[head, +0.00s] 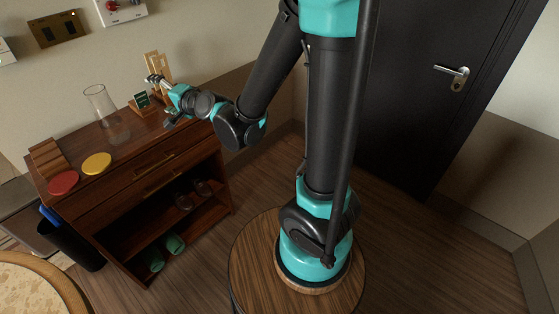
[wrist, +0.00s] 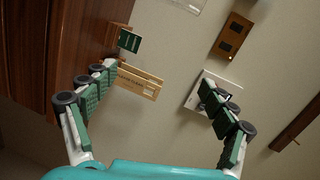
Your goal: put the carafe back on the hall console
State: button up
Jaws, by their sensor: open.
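A clear glass vessel that looks like the carafe (head: 103,108) stands upright on top of the dark wooden console (head: 130,150), towards the back. It is empty as far as I can see, and I do not make it out in the wrist view. My gripper (head: 160,99) is above the console's right end, to the right of the carafe and apart from it. In the wrist view my gripper (wrist: 157,76) has its fingers spread wide, with nothing held between them.
A small green sign (head: 142,100) and a light wooden stand (head: 158,66) are near my gripper. Red (head: 63,182) and yellow (head: 96,163) discs and a slatted wooden rack (head: 47,158) occupy the console's left end. A dark door (head: 430,100) is at right.

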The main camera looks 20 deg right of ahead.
jog(key=s+d+f+n+g+h, duration=0.2)
jog(key=s+d+f, duration=0.3)
jog(key=d, duration=0.5)
jog(key=s+d+f+n+g+h, duration=0.3)
jog(key=s+d+f, duration=0.3)
jog(key=s+d, duration=0.2)
jog(key=s+d+f+n+g+h, duration=0.3)
jog(key=s+d+f, duration=0.3)
jog(key=d, duration=0.7)
jog(key=shift+s+f+n+h, duration=0.15)
jog(key=shift+s+n+h, duration=0.15)
jog(key=shift+s+h, duration=0.55)
jog(key=shift+w, duration=0.1)
